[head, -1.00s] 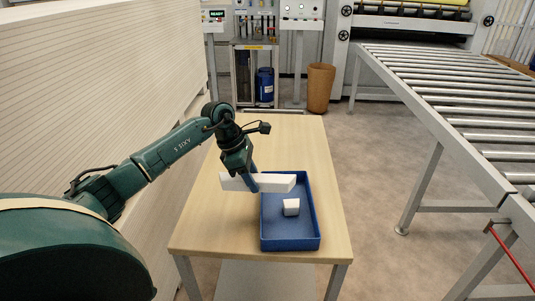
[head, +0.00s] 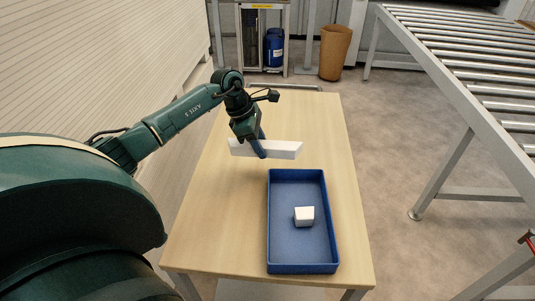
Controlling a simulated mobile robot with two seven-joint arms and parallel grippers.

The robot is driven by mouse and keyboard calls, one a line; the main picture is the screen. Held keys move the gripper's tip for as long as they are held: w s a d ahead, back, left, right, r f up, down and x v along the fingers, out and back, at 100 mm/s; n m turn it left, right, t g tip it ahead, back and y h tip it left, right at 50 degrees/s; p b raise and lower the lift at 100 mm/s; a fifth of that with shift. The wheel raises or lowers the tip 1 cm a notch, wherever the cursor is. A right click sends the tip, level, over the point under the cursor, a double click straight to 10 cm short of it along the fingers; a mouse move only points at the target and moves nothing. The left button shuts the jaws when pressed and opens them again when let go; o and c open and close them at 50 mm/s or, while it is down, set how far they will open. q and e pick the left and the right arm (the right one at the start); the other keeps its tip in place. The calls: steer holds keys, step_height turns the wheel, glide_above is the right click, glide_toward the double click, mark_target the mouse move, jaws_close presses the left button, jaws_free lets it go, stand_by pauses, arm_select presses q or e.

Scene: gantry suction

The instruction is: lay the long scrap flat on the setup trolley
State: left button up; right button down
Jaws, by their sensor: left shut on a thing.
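The long scrap (head: 284,150) is a white bar, held crosswise over the far half of the wooden-topped setup trolley (head: 210,218). My left gripper (head: 260,150) points down and is shut on the scrap left of its middle. The scrap looks roughly level; whether it touches the top or hangs just above it I cannot tell. It is beyond the far edge of the blue tray (head: 283,236). My right gripper is not in view.
The blue tray sits on the near right of the trolley with a small white block (head: 304,216) in it. The trolley's left side is bare. A panel stack (head: 110,60) stands to the left, a roller conveyor (head: 470,80) to the right, and a brown bin (head: 335,52) behind.

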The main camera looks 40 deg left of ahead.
mark_target(266, 172)
arm_select(q)
steer(key=shift+f, duration=3.5)
steer(key=o, duration=1.1)
steer(key=shift+f, duration=0.1)
steer(key=b+v, duration=0.1)
steer(key=v, duration=1.1)
